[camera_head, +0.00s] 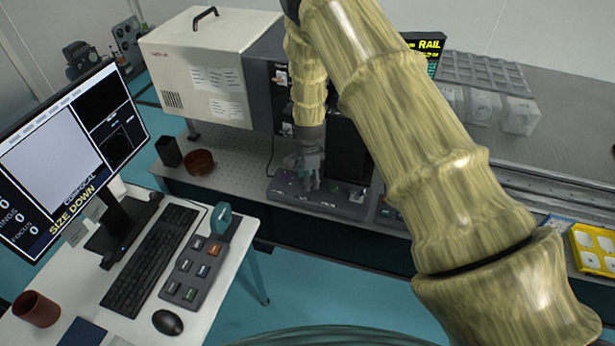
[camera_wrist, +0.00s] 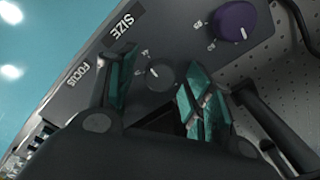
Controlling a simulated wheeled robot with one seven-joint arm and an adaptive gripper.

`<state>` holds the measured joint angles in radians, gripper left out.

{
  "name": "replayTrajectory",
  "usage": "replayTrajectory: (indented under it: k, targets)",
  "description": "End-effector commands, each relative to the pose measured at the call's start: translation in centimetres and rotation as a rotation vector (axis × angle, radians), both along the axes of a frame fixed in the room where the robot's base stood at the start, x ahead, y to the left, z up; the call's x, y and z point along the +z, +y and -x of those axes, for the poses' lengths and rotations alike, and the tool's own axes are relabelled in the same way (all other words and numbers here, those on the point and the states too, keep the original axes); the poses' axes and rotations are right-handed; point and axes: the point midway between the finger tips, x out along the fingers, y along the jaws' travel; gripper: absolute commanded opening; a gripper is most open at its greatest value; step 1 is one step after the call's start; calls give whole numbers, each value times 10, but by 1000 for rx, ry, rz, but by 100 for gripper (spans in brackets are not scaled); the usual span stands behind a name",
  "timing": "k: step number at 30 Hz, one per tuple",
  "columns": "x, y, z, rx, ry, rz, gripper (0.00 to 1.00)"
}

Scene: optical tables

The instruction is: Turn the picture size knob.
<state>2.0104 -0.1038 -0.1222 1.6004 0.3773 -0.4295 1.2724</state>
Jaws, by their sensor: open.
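The picture size knob (camera_wrist: 159,74) is a small dark round knob with a light pointer mark, in line with the SIZE label (camera_wrist: 123,26) on the grey control panel (camera_wrist: 75,103). In the wrist view my gripper (camera_wrist: 160,88) has its teal fingers spread, one on each side of the knob. I cannot tell whether they touch it. In the head view my gripper (camera_head: 312,184) points down over the panel (camera_head: 290,193), and the knob cannot be made out. The monitor (camera_head: 62,160) reads "SIZE DOWN".
A larger purple knob (camera_wrist: 234,22) stands on the panel beyond the right finger. A white-and-black instrument box (camera_head: 205,65) stands behind the panel. A desk with keyboard (camera_head: 150,258) is at left.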

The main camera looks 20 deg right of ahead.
Motion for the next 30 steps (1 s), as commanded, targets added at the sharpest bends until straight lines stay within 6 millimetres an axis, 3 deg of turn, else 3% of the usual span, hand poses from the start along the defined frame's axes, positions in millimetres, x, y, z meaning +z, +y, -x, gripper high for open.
replayTrajectory:
  k: [5,13,30]
  targets:
    - [-5,0,-6,1,8,0,51]
    - [-7,0,-9,0,8,0,4]
    - [-6,0,-11,34,5,0,5]
